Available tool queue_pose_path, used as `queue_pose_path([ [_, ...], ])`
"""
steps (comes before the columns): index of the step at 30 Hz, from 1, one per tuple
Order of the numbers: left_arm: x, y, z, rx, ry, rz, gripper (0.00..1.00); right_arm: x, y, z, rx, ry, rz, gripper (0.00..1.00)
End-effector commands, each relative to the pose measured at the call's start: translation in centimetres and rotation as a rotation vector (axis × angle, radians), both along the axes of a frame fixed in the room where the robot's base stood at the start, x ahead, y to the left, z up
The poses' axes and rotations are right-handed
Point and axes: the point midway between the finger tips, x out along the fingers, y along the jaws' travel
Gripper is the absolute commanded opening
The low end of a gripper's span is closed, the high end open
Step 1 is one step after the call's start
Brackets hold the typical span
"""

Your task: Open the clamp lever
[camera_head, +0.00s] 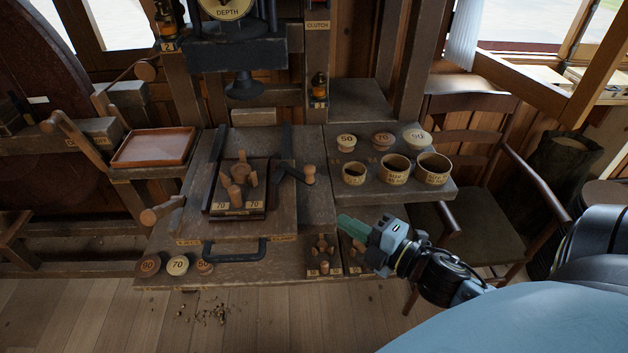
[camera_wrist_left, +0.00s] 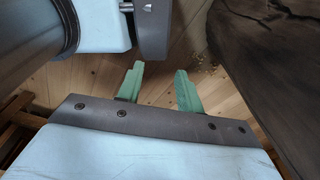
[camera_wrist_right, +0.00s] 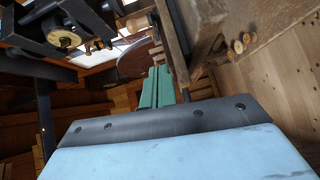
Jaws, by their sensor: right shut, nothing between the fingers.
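A dark lever with a wooden knob (camera_head: 309,175) sits at the right side of the work fixture; I take it for the clamp lever. A small label that seems to read CLAMP (camera_head: 283,238) is on the bench front edge, near a black bar handle (camera_head: 235,252). My right gripper (camera_head: 345,222) is in front of the bench, below and right of the knob and apart from it. Its green fingers are together and empty in the right wrist view (camera_wrist_right: 156,88). My left gripper (camera_wrist_left: 160,82) is open and empty above the floor, outside the head view.
A tray (camera_head: 127,163) with wooden turned parts marked 70 lies in the fixture (camera_head: 213,207). Numbered discs and round cups (camera_head: 433,169) stand on the right shelf. An empty brown tray (camera_head: 153,147) is at left. A chair (camera_head: 470,215) stands right of my right gripper.

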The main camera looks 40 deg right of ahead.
Motion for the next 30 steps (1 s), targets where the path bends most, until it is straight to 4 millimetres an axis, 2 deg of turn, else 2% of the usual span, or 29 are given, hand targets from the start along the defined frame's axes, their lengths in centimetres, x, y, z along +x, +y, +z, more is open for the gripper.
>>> queue_pose_path([
  [1, -0.2, 0.0, 0.0, 0.001, 0.003, 0.000, 0.36, -0.1, 0.6, 1.4, -0.027, -0.032, 0.023, 0.00],
  [3, -0.5, 0.0, 0.0, 0.001, 0.007, 0.000, 0.36, -0.2, 1.0, 2.7, -0.050, -0.061, 0.043, 0.00],
  [6, -0.9, 0.1, 0.0, 0.001, 0.014, 0.000, 0.36, 0.2, 1.4, 3.4, -0.062, -0.078, 0.054, 0.00],
  [11, -1.3, 0.1, 0.2, 0.003, 0.021, 0.000, 0.36, 1.9, 1.9, 3.5, -0.063, -0.080, 0.054, 0.00],
  [26, -1.3, 0.1, 1.1, 0.003, 0.022, 0.000, 0.36, 9.7, 4.1, 3.5, -0.061, -0.079, 0.052, 0.00],
  [30, -1.3, 0.1, 1.2, 0.003, 0.021, 0.000, 0.36, 10.6, 2.0, 3.3, -0.063, -0.076, 0.050, 0.00],
])
